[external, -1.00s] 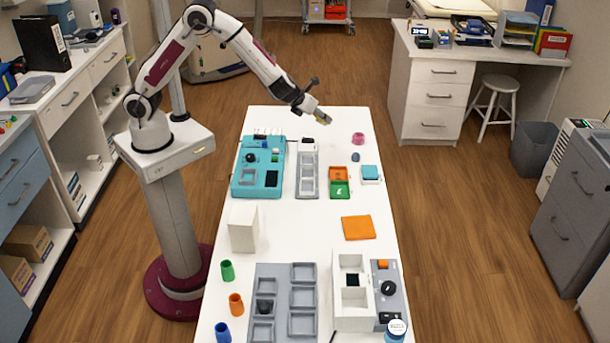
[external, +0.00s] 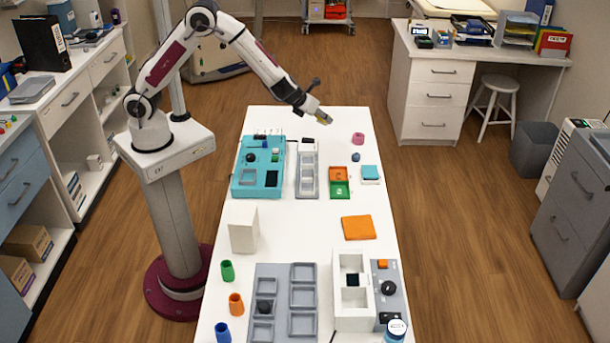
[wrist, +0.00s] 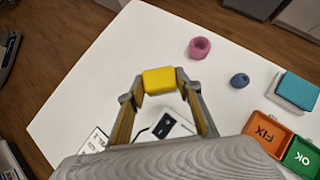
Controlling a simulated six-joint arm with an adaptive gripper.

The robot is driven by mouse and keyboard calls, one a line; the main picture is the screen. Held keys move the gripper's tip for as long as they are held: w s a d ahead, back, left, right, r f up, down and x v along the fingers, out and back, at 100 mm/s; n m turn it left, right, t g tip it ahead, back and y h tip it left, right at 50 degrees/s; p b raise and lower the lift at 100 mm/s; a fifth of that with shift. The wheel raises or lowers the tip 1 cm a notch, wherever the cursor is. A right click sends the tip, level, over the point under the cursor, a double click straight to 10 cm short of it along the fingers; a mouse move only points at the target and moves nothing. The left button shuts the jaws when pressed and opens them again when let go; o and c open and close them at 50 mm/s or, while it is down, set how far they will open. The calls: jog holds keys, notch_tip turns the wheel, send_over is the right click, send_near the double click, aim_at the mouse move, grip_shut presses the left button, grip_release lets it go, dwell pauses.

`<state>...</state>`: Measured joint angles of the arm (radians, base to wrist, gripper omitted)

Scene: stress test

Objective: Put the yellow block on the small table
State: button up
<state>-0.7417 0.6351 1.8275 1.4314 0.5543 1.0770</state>
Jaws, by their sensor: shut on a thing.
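The yellow block (wrist: 159,80) is between the fingertips of my gripper (external: 324,117), which is shut on it. In the wrist view it is seen from above, with both fingers touching its sides. In the external view the gripper is above the far part of the long white table (external: 300,225). A small piece with a teal top and white sides (external: 370,173) stands on the right side; it also shows in the wrist view (wrist: 296,90). I cannot tell whether this is the small table.
The orange FIX tray (wrist: 266,132) and green OK tray (wrist: 303,156) stand near the teal-topped piece. A pink ring (wrist: 199,47) and a small blue piece (wrist: 239,80) lie nearby. A teal box (external: 258,180) and grey tray (external: 307,175) are at left. White tabletop is bare around the ring.

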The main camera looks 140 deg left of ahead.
jog(key=shift+f, duration=2.45)
jog(key=shift+f, duration=1.85)
jog(key=shift+f, duration=0.1)
jog(key=o, duration=1.1)
jog(key=shift+r, duration=0.2)
jog(key=shift+v, duration=5.95)
